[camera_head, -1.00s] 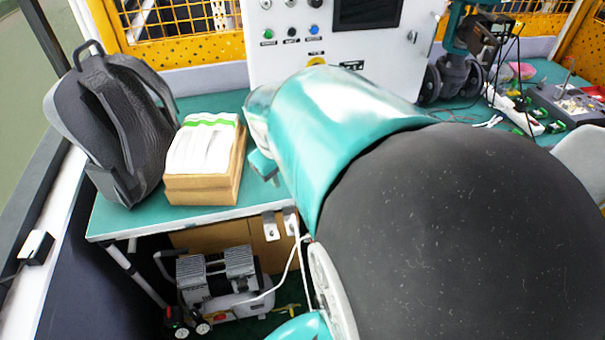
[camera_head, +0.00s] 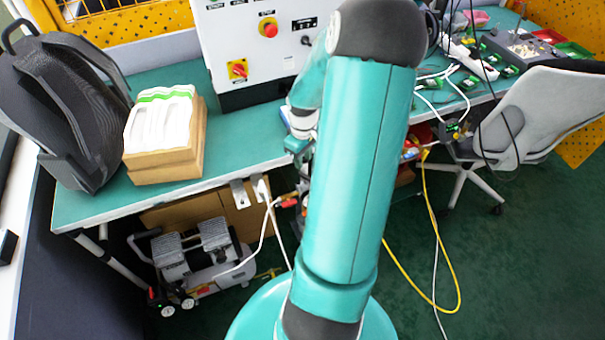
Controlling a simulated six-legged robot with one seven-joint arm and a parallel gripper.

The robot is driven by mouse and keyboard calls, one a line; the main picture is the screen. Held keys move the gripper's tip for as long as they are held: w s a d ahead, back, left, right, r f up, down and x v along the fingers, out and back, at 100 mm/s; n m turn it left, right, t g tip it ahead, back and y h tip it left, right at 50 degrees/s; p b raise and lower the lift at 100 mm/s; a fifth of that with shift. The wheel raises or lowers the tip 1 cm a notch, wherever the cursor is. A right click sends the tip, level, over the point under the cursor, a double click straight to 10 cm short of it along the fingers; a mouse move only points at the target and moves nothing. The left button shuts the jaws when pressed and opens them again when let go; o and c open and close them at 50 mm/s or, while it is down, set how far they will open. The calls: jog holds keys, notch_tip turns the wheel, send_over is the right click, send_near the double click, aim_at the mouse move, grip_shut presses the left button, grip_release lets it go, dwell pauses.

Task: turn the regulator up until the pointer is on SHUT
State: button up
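I cannot make out the regulator, its pointer or the word SHUT in this view. A white control cabinet (camera_head: 232,55) stands at the back of the bench, with a red push button (camera_head: 268,28), a red and yellow rotary switch (camera_head: 238,69) and a small dark knob (camera_head: 306,40). My arm covers the cabinet's right side and the bench beyond it. The far part of my arm points down and left beside the cabinet, above the bench. My gripper's fingers do not show; my upper arm hides that area.
A backpack (camera_head: 55,105) and a cardboard box of white items (camera_head: 165,135) stand on the green bench (camera_head: 235,150). A compressor (camera_head: 200,255) is below. A grey chair (camera_head: 550,110) stands right.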

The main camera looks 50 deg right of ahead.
aim_at(303, 174)
notch_tip(303, 174, down, 8)
jog(key=shift+f, duration=0.2)
jog(key=shift+c, duration=0.4)
grip_shut()
